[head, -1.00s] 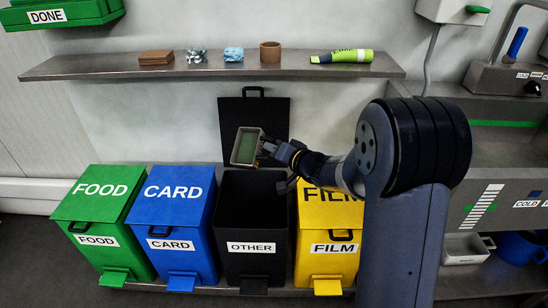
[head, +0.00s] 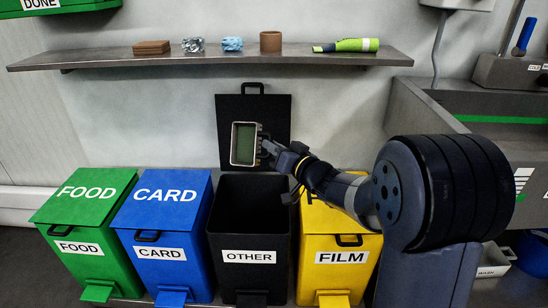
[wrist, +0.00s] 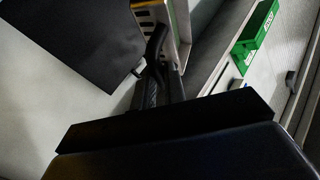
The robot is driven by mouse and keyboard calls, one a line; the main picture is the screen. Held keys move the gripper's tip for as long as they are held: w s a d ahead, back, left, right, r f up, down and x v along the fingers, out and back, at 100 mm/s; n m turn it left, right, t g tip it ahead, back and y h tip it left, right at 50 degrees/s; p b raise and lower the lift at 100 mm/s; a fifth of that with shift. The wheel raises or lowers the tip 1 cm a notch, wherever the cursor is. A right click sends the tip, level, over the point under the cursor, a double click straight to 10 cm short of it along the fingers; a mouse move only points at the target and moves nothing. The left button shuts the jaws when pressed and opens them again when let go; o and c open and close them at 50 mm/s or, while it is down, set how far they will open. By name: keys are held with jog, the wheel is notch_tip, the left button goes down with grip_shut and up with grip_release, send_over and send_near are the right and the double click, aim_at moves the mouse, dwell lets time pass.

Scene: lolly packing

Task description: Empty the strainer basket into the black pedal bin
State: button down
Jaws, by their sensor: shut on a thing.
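The strainer basket (head: 234,155) is a small pale metal box with a greenish flat face. It is tipped on its side, with that face towards the head camera. My gripper (head: 271,149) is shut on its dark handle, at the basket's right side. The basket hangs in the air above the black pedal bin (head: 225,210), labelled OTHER, in front of its raised lid (head: 272,110). The bin's mouth is open and its inside is dark. In the wrist view the black handle (wrist: 157,50) and part of the basket show. I cannot tell what the basket holds.
A green FOOD bin (head: 85,200) and a blue CARD bin (head: 165,205) stand shut on the left. A yellow FILM bin (head: 345,272) stands close on the right, under my arm. A shelf (head: 220,62) with several small items runs above.

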aim_at(259, 147)
jog(key=shift+f+n+t+y+b, duration=0.2)
jog(key=shift+f+n+y+b, duration=0.35)
jog(key=shift+b, duration=1.95)
jog(key=shift+f+n+t+y+b, duration=0.25)
jog(key=shift+n+b, duration=0.6)
jog(key=shift+b, duration=1.6)
jog(key=shift+f+n+y+b, duration=0.2)
jog(key=shift+n+y+b, duration=0.55)
jog(key=shift+n, duration=0.45)
jog(key=n+y, duration=0.1)
jog(key=f+n+y, duration=0.1)
jog(key=n, duration=0.1)
jog(key=n+g+y, duration=0.1)
jog(key=n, duration=0.1)
jog(key=shift+w+d+f, duration=0.1)
jog(key=shift+d+f, duration=0.05)
jog(key=shift+f, duration=0.1)
jog(key=shift+f+n+g+y, duration=0.15)
jog(key=shift+n+g+y, duration=0.3)
jog(key=shift+n, duration=0.4)
jog(key=shift+f+n+g+y, duration=0.2)
jog(key=shift+n+y, duration=0.3)
jog(key=shift+n, duration=0.35)
jog(key=shift+r, duration=0.1)
